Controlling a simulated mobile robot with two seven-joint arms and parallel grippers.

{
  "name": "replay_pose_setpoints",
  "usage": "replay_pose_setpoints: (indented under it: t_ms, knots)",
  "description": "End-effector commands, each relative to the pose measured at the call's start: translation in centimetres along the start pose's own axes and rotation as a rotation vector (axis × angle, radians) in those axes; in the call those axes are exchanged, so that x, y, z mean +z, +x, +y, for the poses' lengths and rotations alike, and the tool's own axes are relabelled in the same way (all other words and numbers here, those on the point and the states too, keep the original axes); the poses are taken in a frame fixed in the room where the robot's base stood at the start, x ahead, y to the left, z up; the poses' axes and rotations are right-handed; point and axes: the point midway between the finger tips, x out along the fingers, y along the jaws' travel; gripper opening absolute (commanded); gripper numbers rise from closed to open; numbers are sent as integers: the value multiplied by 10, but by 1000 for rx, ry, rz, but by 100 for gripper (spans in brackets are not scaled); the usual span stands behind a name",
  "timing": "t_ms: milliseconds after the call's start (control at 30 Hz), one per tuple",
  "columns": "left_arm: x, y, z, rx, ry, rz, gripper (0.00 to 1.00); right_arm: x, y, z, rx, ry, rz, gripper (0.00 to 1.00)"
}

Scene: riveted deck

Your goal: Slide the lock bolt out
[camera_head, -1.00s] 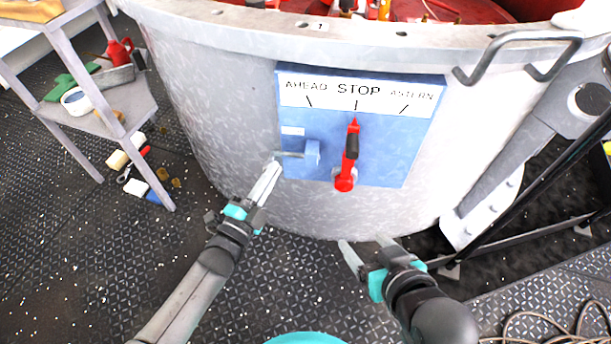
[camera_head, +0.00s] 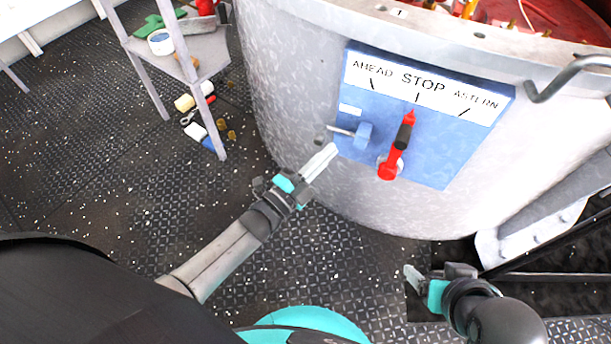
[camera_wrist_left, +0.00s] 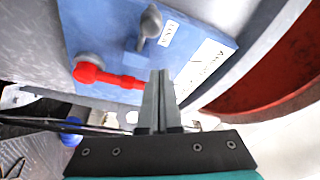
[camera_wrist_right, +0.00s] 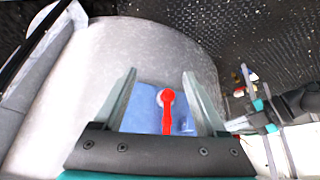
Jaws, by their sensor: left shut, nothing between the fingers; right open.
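The lock bolt (camera_head: 342,131) is a thin grey rod with a dark round knob at its left end. Its right end meets a small blue block (camera_head: 364,136) on the blue telegraph panel (camera_head: 440,160). The red lever (camera_head: 393,158) stands right of the block, near STOP. My left gripper (camera_head: 333,149) is shut and empty, its tips just below the bolt. In the left wrist view, the bolt's knob (camera_wrist_left: 151,20) is beyond the shut fingertips (camera_wrist_left: 158,75). My right gripper (camera_head: 412,275) is low at the right, away from the panel. The right wrist view shows its fingers apart (camera_wrist_right: 160,85).
The panel is on a large grey drum (camera_head: 290,80) with a handle (camera_head: 565,75) at upper right. A shelf (camera_head: 195,55) holding several items stands at the left. Several small objects (camera_head: 200,115) lie on the floor beside it. The patterned floor left of my left arm is open.

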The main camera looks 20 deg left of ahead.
Motion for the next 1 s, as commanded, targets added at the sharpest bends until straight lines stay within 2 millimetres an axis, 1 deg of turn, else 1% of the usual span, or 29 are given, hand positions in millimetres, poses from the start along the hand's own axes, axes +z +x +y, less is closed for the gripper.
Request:
replay_pose_setpoints:
  t_ms: [33, 133, 200, 300, 400, 600, 1000]
  knots:
    - [-1, -11, 0, 4, -1, -2, 0, 2, -5, 4, 10, 4, -32, 74]
    - [-1, -27, 0, 4, -1, -1, 0, 10, -10, 10, 25, 11, -93, 74]
    - [-1, -41, 0, 5, -1, -2, 0, 14, -1, 9, 22, 9, -103, 74]
    - [-1, -55, 0, 4, 0, -1, 0, 16, 7, 8, 20, 9, -111, 74]
    - [-1, -66, 0, 2, 0, 0, 0, 19, 12, 8, 20, 9, -117, 74]
    - [-1, -72, 0, 0, 0, 1, 0, 21, 16, 8, 19, 9, -121, 74]
    - [-1, -72, 0, 1, 0, 1, 0, 21, 16, 8, 19, 9, -120, 74]
